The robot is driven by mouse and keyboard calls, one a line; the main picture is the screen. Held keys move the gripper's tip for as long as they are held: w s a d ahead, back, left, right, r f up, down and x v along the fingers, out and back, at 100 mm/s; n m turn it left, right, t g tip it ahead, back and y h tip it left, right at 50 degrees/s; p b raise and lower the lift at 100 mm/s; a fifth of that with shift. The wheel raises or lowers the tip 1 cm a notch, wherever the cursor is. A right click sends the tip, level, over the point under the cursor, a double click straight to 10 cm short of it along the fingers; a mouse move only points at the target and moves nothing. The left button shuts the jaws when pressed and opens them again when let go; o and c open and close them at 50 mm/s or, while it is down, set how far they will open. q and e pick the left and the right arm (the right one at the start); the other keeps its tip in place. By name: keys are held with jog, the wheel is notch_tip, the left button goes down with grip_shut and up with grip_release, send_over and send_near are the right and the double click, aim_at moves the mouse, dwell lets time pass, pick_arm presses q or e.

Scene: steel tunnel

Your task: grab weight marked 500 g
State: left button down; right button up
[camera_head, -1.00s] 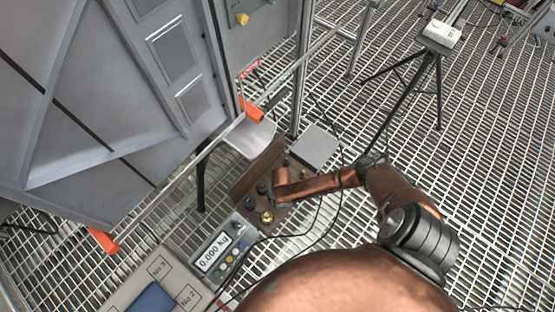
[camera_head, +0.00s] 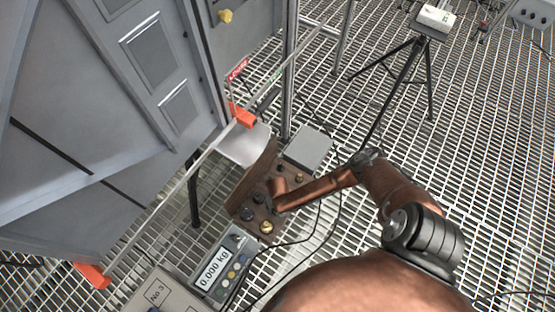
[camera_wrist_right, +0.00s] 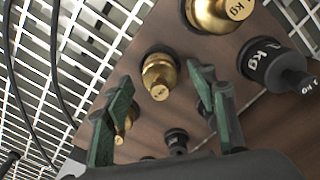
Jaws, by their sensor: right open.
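Several brass and black knobbed weights stand in a wooden block (camera_head: 237,200). In the right wrist view, a large brass weight (camera_wrist_right: 222,12) and a black weight (camera_wrist_right: 272,66) carry "kg" marks. A middle-sized brass weight (camera_wrist_right: 160,76) lies between and beyond the fingertips; its small mark is unreadable. A small brass weight (camera_wrist_right: 126,122) is partly hidden behind the left finger, and a small black weight (camera_wrist_right: 177,141) is low in the middle. No 500 g mark is legible. My right gripper (camera_wrist_right: 160,100) is open and empty above the block. My left gripper is not in view.
A scale (camera_head: 217,270) reading 0.000 kg stands beside the block. A grey box (camera_head: 308,148) lies behind it. A rail (camera_head: 170,204) and grey cabinet (camera_head: 85,120) are at left. Black cables cross the grating; a tripod (camera_head: 412,75) stands at upper right.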

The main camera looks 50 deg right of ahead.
jog(key=shift+c, duration=0.7)
grip_shut()
